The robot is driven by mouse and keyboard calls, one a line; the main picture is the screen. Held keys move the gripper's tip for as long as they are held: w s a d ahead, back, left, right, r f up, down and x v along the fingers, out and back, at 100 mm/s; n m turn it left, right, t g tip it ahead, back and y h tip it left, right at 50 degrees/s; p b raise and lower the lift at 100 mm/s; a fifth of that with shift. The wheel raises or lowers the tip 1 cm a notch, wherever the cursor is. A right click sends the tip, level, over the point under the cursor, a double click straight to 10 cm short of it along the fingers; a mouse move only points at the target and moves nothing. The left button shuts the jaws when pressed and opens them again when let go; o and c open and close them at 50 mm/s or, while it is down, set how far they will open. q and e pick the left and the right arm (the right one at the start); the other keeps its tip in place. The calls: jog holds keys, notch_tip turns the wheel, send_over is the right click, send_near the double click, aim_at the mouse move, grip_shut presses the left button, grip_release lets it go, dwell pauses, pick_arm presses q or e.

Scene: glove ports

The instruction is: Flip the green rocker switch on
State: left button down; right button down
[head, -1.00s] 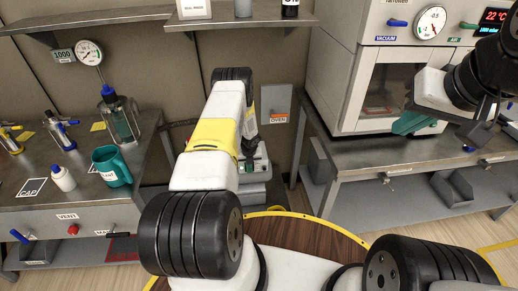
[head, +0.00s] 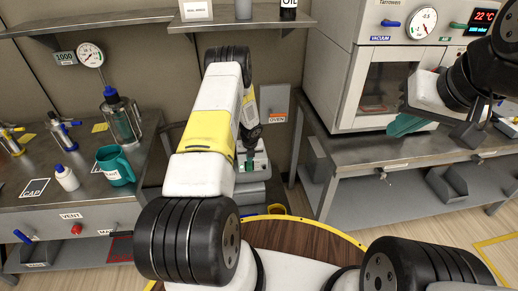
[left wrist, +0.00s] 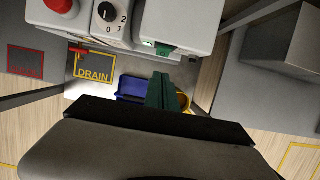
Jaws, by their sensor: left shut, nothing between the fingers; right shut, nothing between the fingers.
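A green rocker switch (left wrist: 172,48) shows at the lower edge of a grey unit's front in the left wrist view, beside a small pale green light. Which way the rocker is tipped cannot be told. In the head view the left gripper (head: 249,162) is partly behind my own arm, at the grey unit (head: 262,168), and the switch cannot be made out. My right gripper (head: 402,126) is shut and empty in front of the oven.
The unit also carries a black knob (left wrist: 107,13) and a red button (left wrist: 60,5). A blue bin (left wrist: 132,86) and a DRAIN label lie below. The left bench holds a teal mug (head: 115,166) and bottles. The vacuum oven (head: 385,85) stands right.

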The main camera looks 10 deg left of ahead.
pick_arm(q)
notch_tip(320, 180, up, 4)
jog(key=shift+f, duration=0.2)
dwell(0.3)
jog(key=s+d+r+n, duration=0.1)
jog(key=s+r+n, duration=0.3)
jog(key=r, duration=0.8)
jog(key=s+d+r+n+t, duration=0.1)
jog(key=s+r+n, duration=0.1)
jog(key=r+n, duration=0.65)
jog(key=s+d+r+n, duration=0.1)
jog(key=s+r+n, duration=0.15)
jog(key=r, duration=1.15)
jog(key=s+d+r+n+t+h, duration=0.1)
jog(key=s+d+r+n, duration=0.3)
jog(key=s+r+n, duration=0.55)
jog(key=s+d+r+n+h, duration=0.1)
jog(key=s+d+r+n, duration=0.1)
jog(key=s, duration=0.8)
jog(key=s+d+r+n+h, duration=0.1)
jog(key=s+d+r+n, duration=0.1)
jog(key=s, duration=0.7)
jog(key=shift+s+d+n+t+h, duration=0.35)
jog(key=shift+d+n+t, duration=0.1)
jog(key=shift+n, duration=0.7)
